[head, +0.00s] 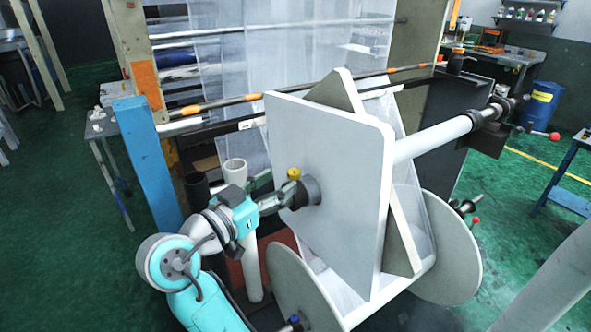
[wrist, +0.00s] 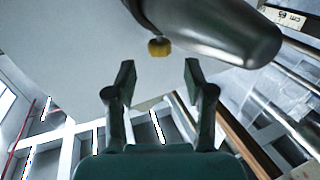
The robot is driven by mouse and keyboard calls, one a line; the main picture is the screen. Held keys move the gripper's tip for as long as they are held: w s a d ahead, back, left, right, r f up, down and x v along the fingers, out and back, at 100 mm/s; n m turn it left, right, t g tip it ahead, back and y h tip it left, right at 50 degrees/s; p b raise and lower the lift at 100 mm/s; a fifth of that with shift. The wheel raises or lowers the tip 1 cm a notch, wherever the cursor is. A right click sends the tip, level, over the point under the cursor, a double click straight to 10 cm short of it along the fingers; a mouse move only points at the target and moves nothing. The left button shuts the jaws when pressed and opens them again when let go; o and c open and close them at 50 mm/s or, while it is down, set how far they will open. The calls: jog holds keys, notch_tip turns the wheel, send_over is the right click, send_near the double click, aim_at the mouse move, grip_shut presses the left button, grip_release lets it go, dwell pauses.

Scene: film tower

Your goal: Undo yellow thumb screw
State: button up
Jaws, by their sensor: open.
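The yellow thumb screw (head: 294,174) sticks up from a dark hub (head: 307,191) at the middle of the large white square plate (head: 335,150). In the wrist view the yellow thumb screw (wrist: 159,47) hangs on a short stem from a grey metal shaft end (wrist: 225,35). My gripper (head: 279,190) is beside the hub, close to the screw. In the wrist view my gripper (wrist: 159,76) is open, its two fingers apart and empty. The screw lies just beyond the fingertips, roughly midway between them; no contact shows.
A white roller shaft (head: 432,139) runs from behind the plate to the right. Round white discs (head: 300,285) stand below. A blue post (head: 148,160) and upright white tubes (head: 250,265) are near my arm. Green floor is open at the left.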

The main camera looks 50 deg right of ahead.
aim_at(290, 174)
jog(key=shift+w+d, duration=0.2)
jog(key=shift+d, duration=2.85)
grip_shut()
